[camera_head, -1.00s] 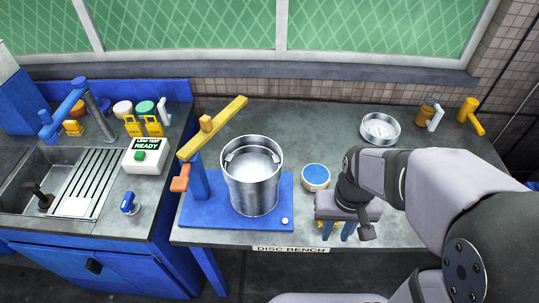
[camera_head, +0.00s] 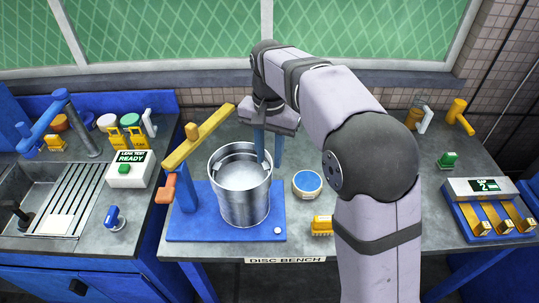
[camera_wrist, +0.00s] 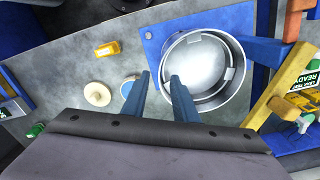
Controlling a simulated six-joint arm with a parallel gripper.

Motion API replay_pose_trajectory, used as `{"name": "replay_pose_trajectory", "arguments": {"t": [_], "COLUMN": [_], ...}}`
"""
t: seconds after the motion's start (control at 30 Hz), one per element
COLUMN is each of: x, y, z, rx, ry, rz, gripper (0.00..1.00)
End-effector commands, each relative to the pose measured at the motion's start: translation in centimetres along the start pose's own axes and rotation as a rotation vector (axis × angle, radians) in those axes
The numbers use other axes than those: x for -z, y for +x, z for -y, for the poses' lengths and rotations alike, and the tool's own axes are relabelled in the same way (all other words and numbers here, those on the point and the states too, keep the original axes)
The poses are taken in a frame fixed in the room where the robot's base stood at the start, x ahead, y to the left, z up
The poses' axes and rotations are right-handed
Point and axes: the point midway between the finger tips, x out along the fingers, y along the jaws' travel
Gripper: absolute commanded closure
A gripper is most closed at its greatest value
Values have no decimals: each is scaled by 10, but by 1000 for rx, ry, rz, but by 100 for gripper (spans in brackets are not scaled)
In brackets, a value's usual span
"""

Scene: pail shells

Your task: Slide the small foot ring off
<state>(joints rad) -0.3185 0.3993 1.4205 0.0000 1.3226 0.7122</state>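My gripper (camera_head: 268,158) is open and points down at the back right of the metal pail (camera_head: 241,205), with nothing between its blue fingers. In the wrist view one fingertip overlaps the pail's rim (camera_wrist: 246,77) and the other is over the bench to its left. I cannot tell whether the fingers touch the pail. The pail stands upright and open on a blue base plate (camera_head: 190,226). A bright round surface with small tabs around it shows inside. I cannot pick out the small foot ring for certain; the pail's lower edge shows only at the front.
A yellow lever (camera_head: 199,138) on a blue post overhangs the plate's left. A blue-topped tin (camera_head: 307,182) and a yellow block (camera_head: 321,226) stand right of the pail. A cream disc (camera_wrist: 97,93) lies near the tin. A rack (camera_head: 485,205) is at far right.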

Motion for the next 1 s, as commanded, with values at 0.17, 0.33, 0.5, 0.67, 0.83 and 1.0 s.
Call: {"name": "replay_pose_trajectory", "arguments": {"t": [0.17, 0.33, 0.5, 0.67, 0.83, 1.0], "x": [0, -1, 0, 0, 0, 0], "y": [3, 16, 37, 56, 69, 73], "z": [0, -1, -1, -1, -1, 0], "rx": [-1, -3, -2, -2, -1, 0], "ry": [0, 0, 0, 0, -1, -1], "rz": [1, 3, 3, 2, 1, 0], "gripper": [74, 74, 74, 74, 74, 74]}}
